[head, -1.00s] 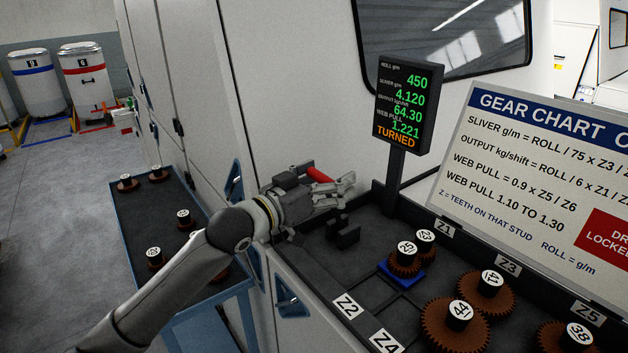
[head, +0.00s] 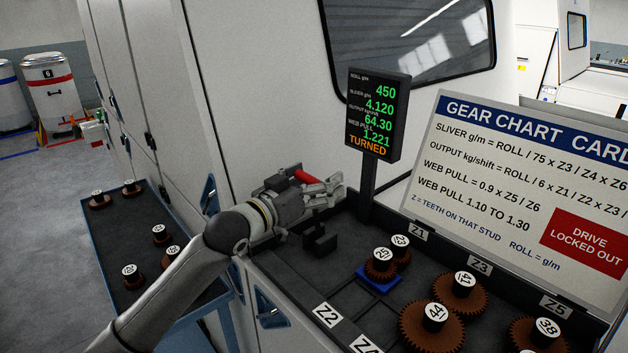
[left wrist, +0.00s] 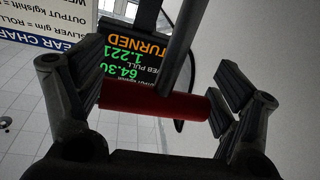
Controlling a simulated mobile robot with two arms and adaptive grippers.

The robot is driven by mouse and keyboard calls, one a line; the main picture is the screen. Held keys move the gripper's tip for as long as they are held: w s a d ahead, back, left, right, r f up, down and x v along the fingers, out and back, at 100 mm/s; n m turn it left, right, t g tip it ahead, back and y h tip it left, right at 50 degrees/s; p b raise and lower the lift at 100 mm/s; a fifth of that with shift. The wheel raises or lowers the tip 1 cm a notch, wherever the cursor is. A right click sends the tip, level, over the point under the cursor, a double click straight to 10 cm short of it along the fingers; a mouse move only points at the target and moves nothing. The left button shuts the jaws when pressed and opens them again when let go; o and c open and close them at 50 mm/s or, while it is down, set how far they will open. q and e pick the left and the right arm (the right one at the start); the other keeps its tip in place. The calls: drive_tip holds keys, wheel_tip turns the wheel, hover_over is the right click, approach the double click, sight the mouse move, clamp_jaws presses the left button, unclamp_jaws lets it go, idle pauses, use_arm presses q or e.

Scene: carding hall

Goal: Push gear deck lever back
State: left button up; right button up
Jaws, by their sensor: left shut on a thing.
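The gear deck lever shows as a red handle (head: 306,176) at the deck's far left corner, beside the display post. My left gripper (head: 327,190) is at that handle. In the left wrist view the red handle (left wrist: 150,101) lies crosswise between the two fingers (left wrist: 154,104), and the gripper is shut on it. The gear deck (head: 290,268) is a dark tray with brown gears on studs. My right gripper is not in view.
A display (head: 376,115) reading TURNED stands right behind the gripper. A gear chart card (head: 500,190) with "DRIVE LOCKED OUT" leans at the right. A black bracket (head: 320,242) sits close below the gripper. A blue-framed cart (head: 110,235) with spare gears stands left.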

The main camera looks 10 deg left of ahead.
use_arm(q)
drive_tip(key=shift+d+f, duration=0.15)
drive_tip(key=shift+f, duration=0.55)
drive_tip(key=o, duration=1.2)
drive_tip(key=shift+o, duration=0.3)
drive_tip(key=shift+w+d+r, duration=0.15)
drive_tip(key=shift+w+d, duration=0.05)
drive_tip(key=shift+w, duration=0.05)
drive_tip(key=shift+s+a+r, duration=0.15)
drive_tip(key=shift+s+a, duration=0.2)
drive_tip(key=shift+s, duration=0.05)
drive_tip(key=v, duration=1.1)
